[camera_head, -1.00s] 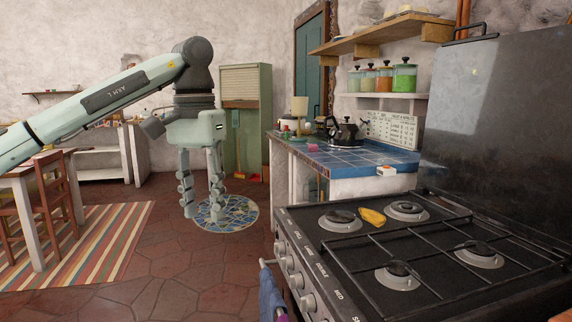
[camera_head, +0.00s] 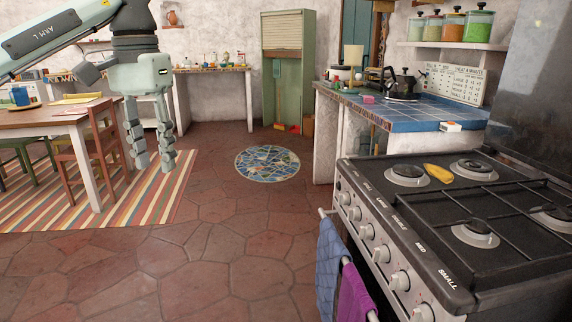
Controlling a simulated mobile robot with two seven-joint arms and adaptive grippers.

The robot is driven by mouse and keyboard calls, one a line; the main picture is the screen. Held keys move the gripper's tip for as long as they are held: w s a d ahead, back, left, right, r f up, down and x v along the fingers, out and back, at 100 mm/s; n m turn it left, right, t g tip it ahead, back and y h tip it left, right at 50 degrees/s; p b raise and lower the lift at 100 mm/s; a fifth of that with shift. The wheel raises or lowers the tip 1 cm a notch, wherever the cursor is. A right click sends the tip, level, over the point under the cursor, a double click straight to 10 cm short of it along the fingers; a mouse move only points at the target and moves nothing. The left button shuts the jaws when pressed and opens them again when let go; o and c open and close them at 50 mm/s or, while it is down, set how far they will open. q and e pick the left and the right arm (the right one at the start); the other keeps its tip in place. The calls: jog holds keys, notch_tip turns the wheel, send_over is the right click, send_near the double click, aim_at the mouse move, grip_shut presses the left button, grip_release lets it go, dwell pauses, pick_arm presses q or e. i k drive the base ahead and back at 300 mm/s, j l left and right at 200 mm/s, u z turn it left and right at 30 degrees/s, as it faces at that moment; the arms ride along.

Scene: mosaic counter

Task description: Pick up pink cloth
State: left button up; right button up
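A magenta-pink cloth (camera_head: 355,294) hangs over the oven's front rail, at the bottom of the view. Its lower part is cut off by the frame edge. A blue cloth (camera_head: 331,270) hangs beside it on the left. A small pink item (camera_head: 368,99) lies on the blue-tiled counter; it is too small to tell what it is. My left gripper (camera_head: 154,160) is open and empty, fingers pointing down, at the upper left. It is in the air, well left of the hanging cloths. My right gripper is not in view.
The stove (camera_head: 420,225) with a yellow item (camera_head: 438,173) on top fills the right side. A kettle (camera_head: 402,85) stands on the tiled counter (camera_head: 425,115). A table (camera_head: 40,120) and chair (camera_head: 95,150) stand at left. The floor between is clear.

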aim_at(367, 99)
jog(key=i+j, duration=0.2)
jog(key=j, duration=0.15)
jog(key=i+j+u, duration=0.1)
jog(key=j, duration=0.25)
jog(key=i+j, duration=0.45)
jog(key=i, duration=0.3)
jog(key=i+j, duration=0.2)
jog(key=i, duration=0.3)
jog(key=i+j, duration=0.2)
jog(key=i, duration=0.25)
jog(key=i+z, duration=0.25)
jog(key=i, duration=0.25)
jog(key=i+j+z, duration=0.25)
jog(key=i, duration=0.2)
jog(key=i+j+z, duration=0.25)
jog(key=i, duration=0.2)
jog(key=i+z, duration=0.2)
jog(key=z, duration=0.2)
jog(key=i+z, duration=0.15)
jog(key=z, duration=0.25)
jog(key=i+z, duration=0.2)
jog(key=z, duration=0.2)
jog(key=i+j+z, duration=0.1)
jog(key=z, duration=0.3)
jog(key=i+j+z, duration=0.1)
jog(key=i+z, duration=0.15)
jog(key=i, duration=0.15)
jog(key=i+j+z, duration=0.3)
jog(key=i, duration=0.15)
jog(key=l, duration=0.1)
